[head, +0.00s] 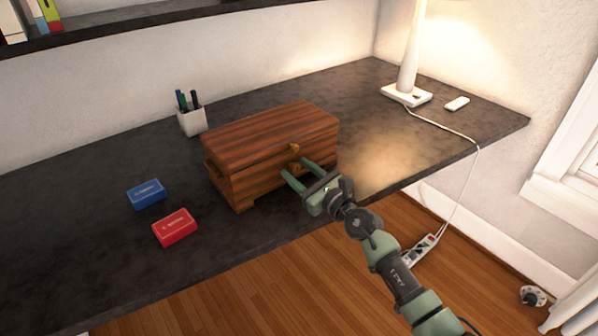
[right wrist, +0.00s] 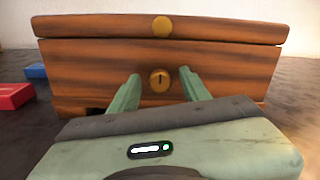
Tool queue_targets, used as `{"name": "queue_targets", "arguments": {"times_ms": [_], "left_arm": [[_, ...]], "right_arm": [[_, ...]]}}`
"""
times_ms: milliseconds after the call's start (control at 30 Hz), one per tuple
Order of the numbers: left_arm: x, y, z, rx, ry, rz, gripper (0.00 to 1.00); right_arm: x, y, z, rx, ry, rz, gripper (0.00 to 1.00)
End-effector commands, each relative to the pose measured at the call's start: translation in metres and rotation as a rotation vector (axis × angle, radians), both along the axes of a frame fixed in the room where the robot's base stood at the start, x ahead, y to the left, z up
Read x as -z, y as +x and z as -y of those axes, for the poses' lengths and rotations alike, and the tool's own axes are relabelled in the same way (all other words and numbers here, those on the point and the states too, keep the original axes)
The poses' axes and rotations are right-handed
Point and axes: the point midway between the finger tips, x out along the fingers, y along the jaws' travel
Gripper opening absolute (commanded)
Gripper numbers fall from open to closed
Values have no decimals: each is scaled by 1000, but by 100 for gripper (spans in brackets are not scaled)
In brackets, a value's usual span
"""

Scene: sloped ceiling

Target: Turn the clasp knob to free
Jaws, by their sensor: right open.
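A brown wooden box (head: 265,145) with a closed lid stands on the dark desk. On its front are a round brass plate (right wrist: 162,26) at the lid's edge and the round brass clasp knob (right wrist: 160,80) below it. The knob has a dark upright slot or mark. My right gripper (head: 292,172) is open in front of the box. In the right wrist view its green fingers (right wrist: 157,82) stand on either side of the knob, with space on both sides. I cannot tell how deep the fingertips reach. My left gripper is not in view.
A blue card box (head: 146,193) and a red card box (head: 175,228) lie left of the wooden box. A white pen cup (head: 192,122) stands behind it. A lamp (head: 406,95) with a cord stands at the back right.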

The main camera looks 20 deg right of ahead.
Motion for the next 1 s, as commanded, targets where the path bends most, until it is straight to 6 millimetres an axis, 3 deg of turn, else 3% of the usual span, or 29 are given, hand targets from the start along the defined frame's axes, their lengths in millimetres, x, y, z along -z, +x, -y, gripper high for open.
{"name": "queue_targets", "arguments": {"times_ms": [67, 233, 267, 667, 1000], "left_arm": [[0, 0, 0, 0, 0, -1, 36], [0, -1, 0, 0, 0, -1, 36], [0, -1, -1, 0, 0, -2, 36], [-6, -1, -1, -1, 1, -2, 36], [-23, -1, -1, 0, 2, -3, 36]], "right_arm": [[0, 0, 0, 0, 0, 0, 47], [0, 0, 0, 0, 1, 0, 2], [0, 0, 0, 0, 1, 0, 0], [-1, -1, 0, 0, 58, -21, 0], [-2, -1, 0, 1, 292, -108, 0]]}}
